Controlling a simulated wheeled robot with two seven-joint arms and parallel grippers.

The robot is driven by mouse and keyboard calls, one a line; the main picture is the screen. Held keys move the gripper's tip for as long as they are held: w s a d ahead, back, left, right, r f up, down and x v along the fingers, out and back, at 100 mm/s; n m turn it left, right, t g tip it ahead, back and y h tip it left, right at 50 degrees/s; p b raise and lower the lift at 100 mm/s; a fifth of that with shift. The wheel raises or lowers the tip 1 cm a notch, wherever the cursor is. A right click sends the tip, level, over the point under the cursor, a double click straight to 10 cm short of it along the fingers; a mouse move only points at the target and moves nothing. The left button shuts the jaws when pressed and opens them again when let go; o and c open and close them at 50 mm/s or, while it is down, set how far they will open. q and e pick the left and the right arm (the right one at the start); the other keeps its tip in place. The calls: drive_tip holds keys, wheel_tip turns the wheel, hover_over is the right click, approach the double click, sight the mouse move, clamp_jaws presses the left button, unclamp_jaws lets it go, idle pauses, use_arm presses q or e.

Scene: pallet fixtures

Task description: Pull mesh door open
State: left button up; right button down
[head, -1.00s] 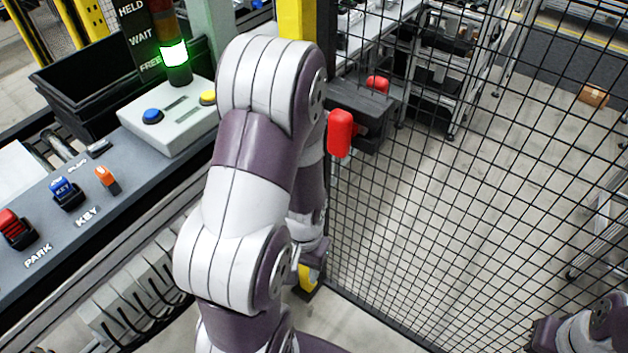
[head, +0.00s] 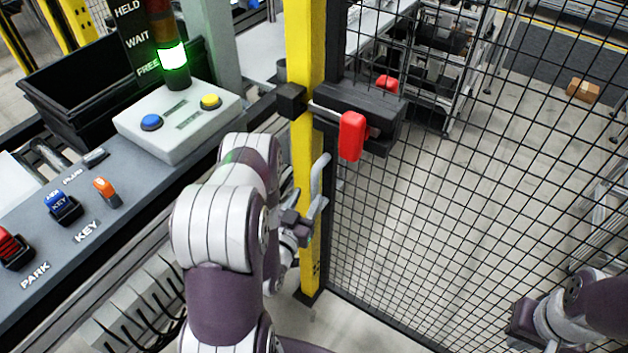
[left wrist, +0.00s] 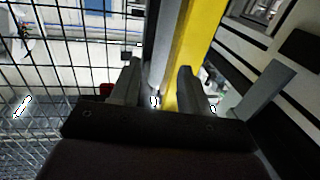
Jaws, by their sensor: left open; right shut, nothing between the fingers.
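The black mesh door (head: 450,220) stands beside a yellow post (head: 303,60). A latch box (head: 375,110) with a red handle (head: 352,136) is on its near edge, and a thin rod spans from it towards a black block (head: 290,101) on the post. A pale grey curved bar (head: 319,175), seemingly the door's pull handle, is below the latch. My left gripper (head: 308,215) is open at this bar. In the left wrist view, a grey upright bar (left wrist: 158,50) and the post show between the open fingers (left wrist: 157,85); contact cannot be told. My right gripper (head: 520,322) is shut, low right.
A console (head: 130,215) with PARK and KEY switches and a button box (head: 180,125) lies left. The stack light (head: 172,57) glows green at FREE. Behind the mesh are shelves (head: 460,60) and a cardboard box (head: 583,90) on the floor.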

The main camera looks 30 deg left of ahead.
sight(314, 186)
use_arm(q)
drive_tip(key=w, duration=0.6)
drive_tip(key=shift+w+a, duration=0.1)
drive_tip(key=shift+a, duration=0.25)
clamp_jaws()
drive_tip(key=shift+f, duration=0.1)
